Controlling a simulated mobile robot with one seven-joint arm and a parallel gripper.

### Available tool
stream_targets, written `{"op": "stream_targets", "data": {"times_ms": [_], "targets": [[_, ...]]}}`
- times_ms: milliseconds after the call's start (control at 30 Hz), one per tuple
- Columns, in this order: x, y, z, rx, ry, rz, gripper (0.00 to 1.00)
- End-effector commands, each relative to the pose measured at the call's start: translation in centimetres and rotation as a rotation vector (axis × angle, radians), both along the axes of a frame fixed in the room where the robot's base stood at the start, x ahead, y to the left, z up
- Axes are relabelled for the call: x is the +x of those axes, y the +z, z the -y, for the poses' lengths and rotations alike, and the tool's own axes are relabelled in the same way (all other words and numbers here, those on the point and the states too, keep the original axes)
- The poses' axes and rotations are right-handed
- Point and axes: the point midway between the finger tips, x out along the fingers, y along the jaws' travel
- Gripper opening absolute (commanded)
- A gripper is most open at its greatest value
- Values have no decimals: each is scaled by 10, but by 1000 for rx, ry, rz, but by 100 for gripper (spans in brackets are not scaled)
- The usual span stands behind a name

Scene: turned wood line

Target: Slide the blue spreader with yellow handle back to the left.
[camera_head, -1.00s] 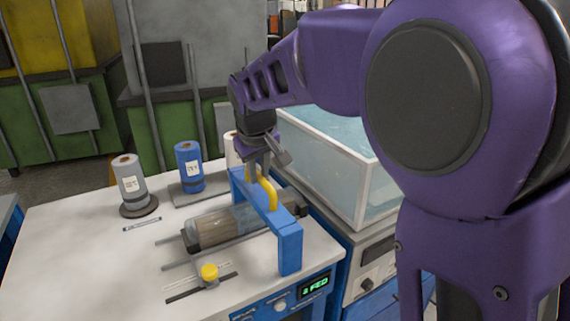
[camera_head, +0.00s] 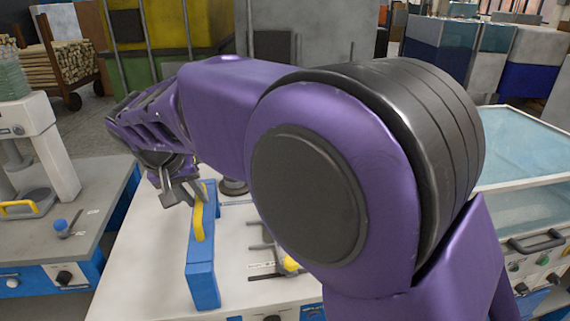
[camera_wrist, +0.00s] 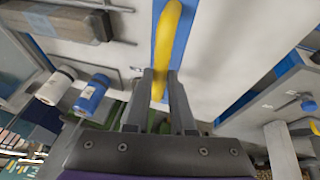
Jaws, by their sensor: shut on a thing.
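The blue spreader (camera_head: 202,268) stands on the left part of the pale bench top, a bridge-like bar with a yellow handle (camera_head: 199,217) on top. My gripper (camera_head: 183,192) is at the handle's far end. In the wrist view the fingers (camera_wrist: 160,74) are shut on the yellow handle (camera_wrist: 165,35), with the blue bar (camera_wrist: 181,42) beneath.
A neighbouring grey bench (camera_head: 60,240) with a white press (camera_head: 45,150) stands left across a narrow gap. A blue roll (camera_wrist: 90,97) and a white roll (camera_wrist: 56,86) stand on the bench. A yellow knob (camera_head: 290,264) is right of the spreader. A clear tank (camera_head: 530,150) is far right.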

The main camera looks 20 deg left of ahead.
Motion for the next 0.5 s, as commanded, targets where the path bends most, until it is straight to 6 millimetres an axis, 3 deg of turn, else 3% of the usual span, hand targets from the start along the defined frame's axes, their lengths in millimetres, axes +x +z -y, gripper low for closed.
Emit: {"op": "stream_targets", "data": {"times_ms": [200,500], "targets": [[-25,1,-36,-1,3,-3,0],[-35,0,-52,0,1,-1,0]]}}
